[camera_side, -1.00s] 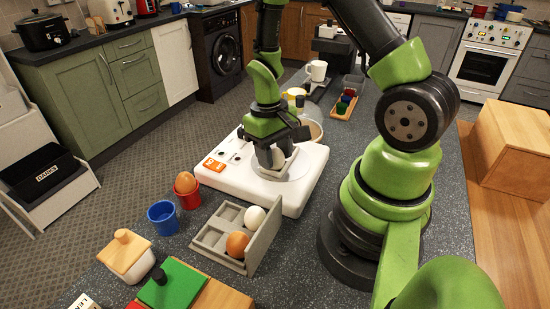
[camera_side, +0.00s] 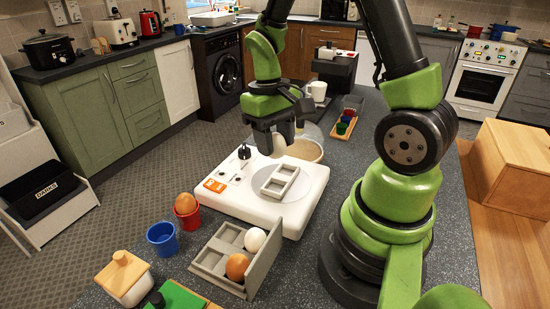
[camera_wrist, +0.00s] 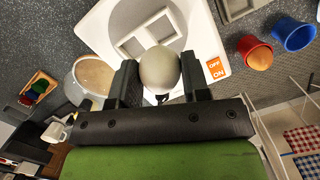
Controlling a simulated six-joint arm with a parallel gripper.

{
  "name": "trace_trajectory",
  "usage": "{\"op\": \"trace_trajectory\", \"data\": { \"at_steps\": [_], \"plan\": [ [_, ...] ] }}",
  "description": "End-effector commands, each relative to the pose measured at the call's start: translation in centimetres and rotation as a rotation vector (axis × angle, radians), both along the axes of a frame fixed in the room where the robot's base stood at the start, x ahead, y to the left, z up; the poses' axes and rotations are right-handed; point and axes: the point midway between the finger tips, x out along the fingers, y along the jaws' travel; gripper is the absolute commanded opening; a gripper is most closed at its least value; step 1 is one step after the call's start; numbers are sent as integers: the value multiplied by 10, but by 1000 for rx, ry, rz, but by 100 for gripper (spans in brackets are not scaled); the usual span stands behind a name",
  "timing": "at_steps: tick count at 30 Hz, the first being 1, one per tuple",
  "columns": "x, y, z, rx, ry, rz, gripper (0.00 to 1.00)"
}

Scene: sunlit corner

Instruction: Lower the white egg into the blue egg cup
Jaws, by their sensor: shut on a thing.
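My gripper (camera_side: 281,138) is shut on a white egg (camera_wrist: 159,68), held between the two fingers in the wrist view. In the side view it hangs above the white appliance, and the egg (camera_side: 285,131) is partly hidden by the fingers. The blue egg cup (camera_side: 162,239) stands empty on the counter, at lower left of the gripper and well apart from it. The cup also shows at upper right in the wrist view (camera_wrist: 293,35). A second white egg (camera_side: 255,239) sits in the grey carton (camera_side: 210,262).
A red cup (camera_side: 187,217) with a brown egg (camera_side: 185,203) stands beside the blue one. The carton also holds a brown egg (camera_side: 237,266). A grey two-pocket tray (camera_side: 280,181) lies empty on the white appliance (camera_side: 235,198). A lidded pot (camera_side: 124,279) stands front left.

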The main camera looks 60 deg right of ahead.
Motion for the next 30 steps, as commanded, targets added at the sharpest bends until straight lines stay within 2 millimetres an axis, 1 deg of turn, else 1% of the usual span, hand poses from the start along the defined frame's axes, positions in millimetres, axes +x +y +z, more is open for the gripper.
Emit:
{"op": "trace_trajectory", "data": {
  "at_steps": [1,3,7,11,15,19,23,30],
  "plan": [
    [1,0,7,-2,-6,0,34],
    [2,1,13,-1,-4,1,34],
    [8,11,21,-1,-2,5,34],
    [20,29,27,0,-1,8,34],
    [37,54,32,-1,-2,8,34],
    [52,76,33,0,0,7,34],
    [68,98,29,0,1,6,34],
    [94,137,9,0,3,3,34]
  ]
}}
